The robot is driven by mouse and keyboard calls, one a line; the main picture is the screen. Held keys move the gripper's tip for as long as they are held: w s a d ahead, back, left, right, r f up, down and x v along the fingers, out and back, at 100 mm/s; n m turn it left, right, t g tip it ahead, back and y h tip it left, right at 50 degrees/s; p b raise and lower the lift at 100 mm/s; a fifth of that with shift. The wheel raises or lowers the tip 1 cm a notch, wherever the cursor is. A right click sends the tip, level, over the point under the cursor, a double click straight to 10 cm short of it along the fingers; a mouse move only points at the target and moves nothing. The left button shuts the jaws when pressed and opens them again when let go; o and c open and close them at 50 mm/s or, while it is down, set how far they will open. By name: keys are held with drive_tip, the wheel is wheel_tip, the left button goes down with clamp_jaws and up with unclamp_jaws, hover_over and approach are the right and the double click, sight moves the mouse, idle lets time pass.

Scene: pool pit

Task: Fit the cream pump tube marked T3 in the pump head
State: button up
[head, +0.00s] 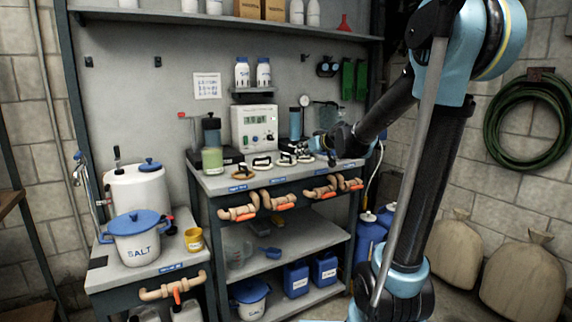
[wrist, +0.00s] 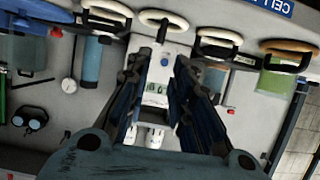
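Several ring-like pieces with black handles lie along the front of the bench top. A tan one (head: 242,173) is at the left end, with whitish ones (head: 285,159) to its right. In the wrist view they line the top edge, with a tan one (wrist: 290,46), a cream one (wrist: 220,36) and a white one (wrist: 163,19). No T3 mark is readable, so I cannot tell which is the pump tube. The pump head cannot be picked out. My gripper (head: 326,146) is above the right part of the bench. In the wrist view its fingers (wrist: 160,67) are apart with nothing held between them.
A white instrument (head: 254,128) with a green display stands at the back of the bench. A green container (head: 212,160) is at the left and a dial gauge (head: 305,102) at the right. Pipes with orange valves (head: 285,206) hang below the front edge. A salt pot (head: 137,245) stands left.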

sight(286, 154)
drive_tip(key=x, duration=1.1)
drive_tip(key=shift+w, duration=0.1)
drive_tip(key=shift+x, duration=2.65)
drive_tip(key=shift+r, duration=0.2)
drive_tip(key=shift+c, duration=0.6)
clamp_jaws()
